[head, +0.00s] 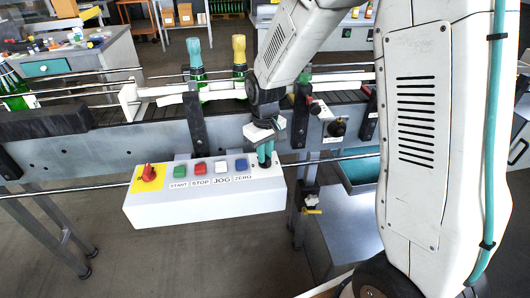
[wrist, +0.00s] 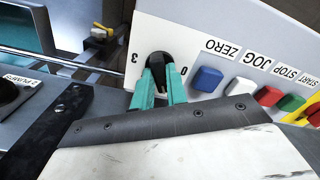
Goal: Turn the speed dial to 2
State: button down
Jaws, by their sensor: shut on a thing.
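The speed dial (wrist: 158,62) is a black knob on the white control box (head: 205,208), at the box's right end in the head view. In the wrist view the digits 0 and 3 show upside down on either side of it; other marks and the dial's pointer are hidden or unclear. My gripper (head: 265,153) comes down onto the dial from above. In the wrist view its teal fingers (wrist: 158,85) are shut on the dial, one on each side.
On the box are a red switch on yellow (head: 148,173) and START (head: 180,172), STOP (head: 200,168), JOG (head: 221,166) and ZERO (head: 241,164) buttons. The conveyor (head: 130,145) with green bottles (head: 196,60) runs behind. Another black knob (head: 337,127) sits right of my gripper.

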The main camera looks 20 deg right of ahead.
jog(key=shift+m, duration=0.4)
jog(key=m, duration=0.4)
jog(key=shift+m, duration=0.4)
jog(key=m, duration=0.5)
jog(key=shift+m, duration=0.7)
jog(key=c, duration=1.4)
grip_release()
notch_tip(320, 180, up, 8)
jog(key=shift+f, duration=0.1)
